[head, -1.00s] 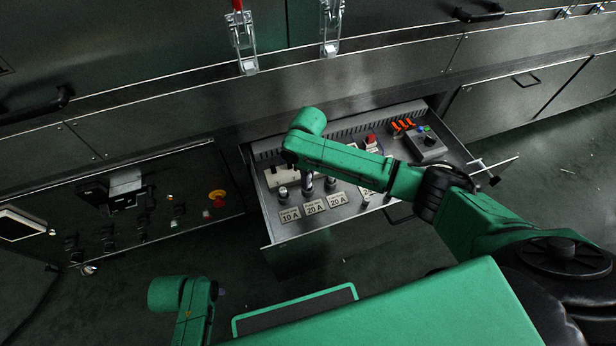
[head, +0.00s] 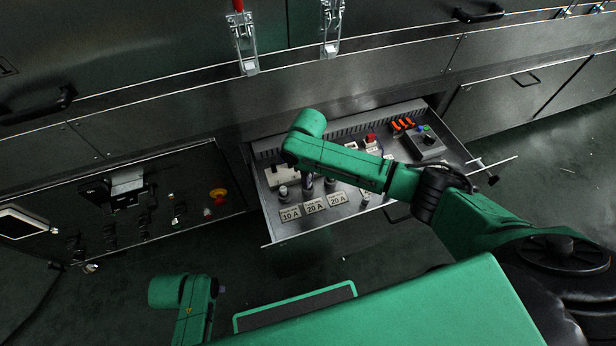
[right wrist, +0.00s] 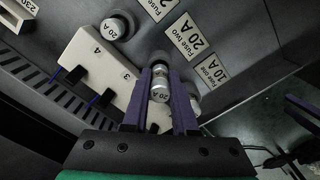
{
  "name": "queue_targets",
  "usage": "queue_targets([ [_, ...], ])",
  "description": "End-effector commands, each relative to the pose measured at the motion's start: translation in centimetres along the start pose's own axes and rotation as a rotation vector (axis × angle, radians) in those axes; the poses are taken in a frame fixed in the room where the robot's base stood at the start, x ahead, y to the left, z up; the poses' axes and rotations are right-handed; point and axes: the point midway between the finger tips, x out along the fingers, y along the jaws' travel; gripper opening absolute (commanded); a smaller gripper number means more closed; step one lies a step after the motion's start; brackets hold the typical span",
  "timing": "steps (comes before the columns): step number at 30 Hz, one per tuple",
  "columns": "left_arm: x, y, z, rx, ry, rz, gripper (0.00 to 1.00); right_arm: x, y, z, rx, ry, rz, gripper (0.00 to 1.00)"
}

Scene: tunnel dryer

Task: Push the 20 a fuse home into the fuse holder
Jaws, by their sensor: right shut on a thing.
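The 20 A fuse (right wrist: 159,92) is a small metal and glass cylinder with "20 A" on its end cap. My right gripper (right wrist: 161,84) is shut on it, one purple finger on each side. The fuse is at the fuse holder (right wrist: 159,61) in the middle of the row, in line with it; I cannot tell how deep it sits. In the head view my right gripper (head: 308,184) is over the open drawer behind the middle "20 A" label (head: 314,207), partly hidden by my green arm. My left gripper is not in view; only a left arm link shows.
A capped 20 A fuse (right wrist: 117,27) and another cap (right wrist: 194,98) flank the held one. A white numbered terminal block (right wrist: 96,62) is close by. The drawer (head: 280,238) also holds orange levers (head: 403,124), a red button (head: 370,139) and a grey box (head: 427,146).

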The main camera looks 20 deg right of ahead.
Motion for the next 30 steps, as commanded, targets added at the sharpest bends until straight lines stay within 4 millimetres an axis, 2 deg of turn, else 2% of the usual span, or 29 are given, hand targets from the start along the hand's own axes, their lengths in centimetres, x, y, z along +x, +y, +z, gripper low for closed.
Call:
queue_targets([
  [19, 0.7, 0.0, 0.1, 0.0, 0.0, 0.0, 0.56, 1.7, 0.0, 0.0, -0.001, 0.0, -0.001, 0.0],
  [20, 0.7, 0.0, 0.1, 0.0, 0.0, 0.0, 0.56, 1.7, 0.0, 0.0, -0.001, 0.001, 0.0, 0.3],
  [22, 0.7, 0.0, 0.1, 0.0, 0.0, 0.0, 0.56, 1.6, 0.0, 0.0, -0.001, 0.001, 0.0, 0.57],
  [23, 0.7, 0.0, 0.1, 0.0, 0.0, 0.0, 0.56, 1.6, 0.0, 0.0, -0.001, 0.0, 0.0, 0.61],
  [30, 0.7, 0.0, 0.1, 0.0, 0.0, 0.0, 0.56, 1.6, 0.0, 0.0, -0.001, 0.0, 0.0, 0.61],
])
